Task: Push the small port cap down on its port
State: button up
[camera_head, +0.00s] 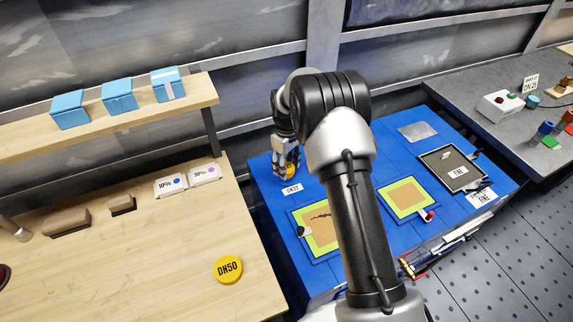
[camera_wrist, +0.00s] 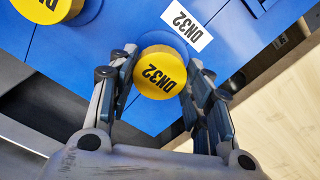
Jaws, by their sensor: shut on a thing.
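The small port cap is a yellow disc marked DN32 (camera_wrist: 160,75), seen between the fingers in the wrist view. My gripper (camera_wrist: 161,68) is shut on it, one finger on each side. In the head view my gripper (camera_head: 287,163) is at the left back of the blue bench, with the yellow cap (camera_head: 290,172) showing under it. A blue rounded edge shows beside the cap in the wrist view. The port itself is hidden under the cap, and I cannot tell how far down the cap sits. A white DN32 label (camera_wrist: 187,25) lies on the blue surface beside it.
Another yellow cap (camera_wrist: 47,8) sits on a blue round base close by. A yellow DN50 cap (camera_head: 228,269) lies on the wooden bench (camera_head: 150,275) at left. Green-and-yellow panels (camera_head: 405,197) and a dark FINE tray (camera_head: 446,160) are on the blue bench.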

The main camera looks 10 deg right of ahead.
jog(key=shift+f, duration=0.2)
dwell(0.6)
jog(key=o, duration=0.8)
